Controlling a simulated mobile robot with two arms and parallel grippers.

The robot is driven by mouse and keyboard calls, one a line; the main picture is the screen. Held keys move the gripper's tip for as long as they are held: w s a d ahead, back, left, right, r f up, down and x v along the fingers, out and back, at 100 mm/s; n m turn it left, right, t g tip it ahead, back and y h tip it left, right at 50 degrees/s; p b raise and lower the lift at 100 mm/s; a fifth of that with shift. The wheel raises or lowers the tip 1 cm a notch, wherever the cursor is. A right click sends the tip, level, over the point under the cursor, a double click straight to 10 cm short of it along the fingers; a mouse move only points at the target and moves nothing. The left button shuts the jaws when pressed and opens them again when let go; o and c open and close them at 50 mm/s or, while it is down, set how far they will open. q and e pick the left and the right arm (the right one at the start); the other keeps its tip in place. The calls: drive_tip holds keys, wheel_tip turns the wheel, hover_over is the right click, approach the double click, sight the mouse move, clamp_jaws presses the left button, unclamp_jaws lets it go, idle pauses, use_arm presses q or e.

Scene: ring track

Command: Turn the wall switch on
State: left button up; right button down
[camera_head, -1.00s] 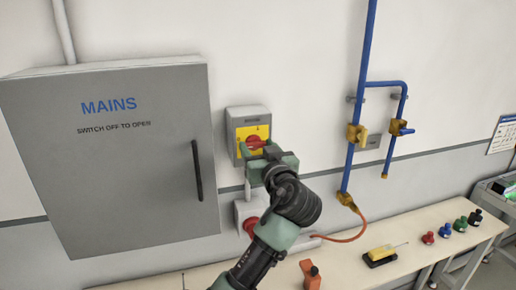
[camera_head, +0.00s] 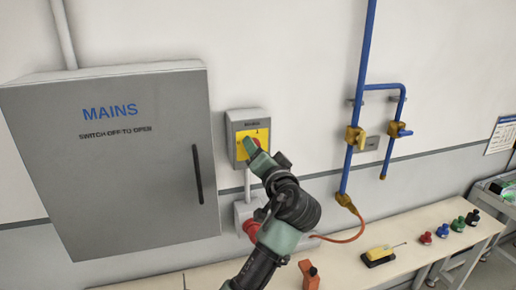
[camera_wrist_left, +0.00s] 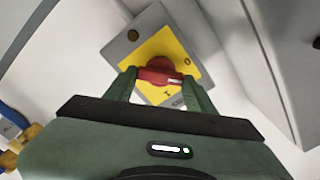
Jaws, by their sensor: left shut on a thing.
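The wall switch is a grey box (camera_head: 234,121) with a yellow plate (camera_head: 262,134) and a red rotary knob (camera_head: 257,141), on the wall right of the MAINS cabinet. My left gripper (camera_head: 266,150) is at the knob and hides part of it in the head view. In the left wrist view, the fingers of my left gripper (camera_wrist_left: 158,79) are shut on the sides of the red knob (camera_wrist_left: 160,66). The yellow plate (camera_wrist_left: 173,44) shows behind it, tilted in that view. My right gripper is not in view.
The grey MAINS cabinet (camera_head: 110,170) with a dark handle stands close to the left. Blue pipes (camera_head: 359,80) with yellow valves run to the right. A bench (camera_head: 340,277) carries several small items.

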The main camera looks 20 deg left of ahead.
use_arm(q)
drive_tip(key=shift+d+f+m+p, duration=0.1)
drive_tip(key=shift+m+p, duration=0.85)
drive_tip(key=shift+m, duration=1.15)
drive_tip(key=shift+f+m+p, duration=0.1)
drive_tip(key=shift+m+p, duration=0.8)
drive_tip(key=shift+m, duration=1.2)
drive_tip(key=o, duration=1.4)
drive_tip(key=shift+d, duration=0.1)
